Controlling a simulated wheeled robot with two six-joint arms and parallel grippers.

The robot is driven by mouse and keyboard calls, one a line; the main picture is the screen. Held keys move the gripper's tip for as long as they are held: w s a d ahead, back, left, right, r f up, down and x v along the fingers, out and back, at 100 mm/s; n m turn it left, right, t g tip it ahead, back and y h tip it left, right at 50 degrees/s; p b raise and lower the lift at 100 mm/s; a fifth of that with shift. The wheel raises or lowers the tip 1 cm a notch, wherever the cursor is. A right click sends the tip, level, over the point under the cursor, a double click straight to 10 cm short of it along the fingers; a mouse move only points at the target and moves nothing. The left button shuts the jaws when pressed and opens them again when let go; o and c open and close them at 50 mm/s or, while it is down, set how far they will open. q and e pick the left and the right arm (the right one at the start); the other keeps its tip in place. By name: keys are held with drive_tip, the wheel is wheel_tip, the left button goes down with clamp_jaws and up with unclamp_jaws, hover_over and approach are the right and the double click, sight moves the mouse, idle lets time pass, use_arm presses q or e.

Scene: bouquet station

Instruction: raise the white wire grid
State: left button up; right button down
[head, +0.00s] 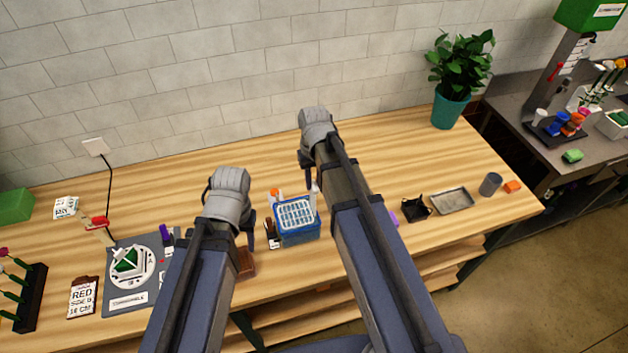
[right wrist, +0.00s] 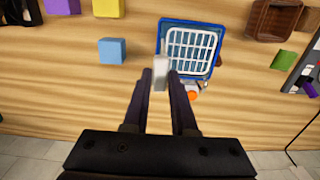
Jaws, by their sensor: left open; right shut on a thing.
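The white wire grid (head: 295,212) lies level at the top of a blue crate (head: 299,237) at the front middle of the bench. It also shows in the right wrist view (right wrist: 190,51), within the crate's blue rim. My right gripper (right wrist: 160,82) is shut on a small pale tab (right wrist: 160,73) at the grid's edge; whether the tab is joined to the grid is unclear. In the head view my right arm partly hides that gripper. My left gripper (head: 251,226) is open, left of the crate, its fingers partly hidden by my wrist.
An orange-capped bottle (head: 274,194) stands close behind the crate. A brown box (head: 245,263) is left of it. A turntable (head: 131,267) is further left. A black tray (head: 416,207), a metal tray (head: 452,201) and a plant (head: 455,80) are right. The back middle is clear.

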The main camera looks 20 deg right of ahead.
drive_tip(key=c, duration=0.7)
unclamp_jaws()
wheel_tip(320, 180, up, 8)
drive_tip(key=p, duration=0.8)
drive_tip(key=shift+f, duration=0.1)
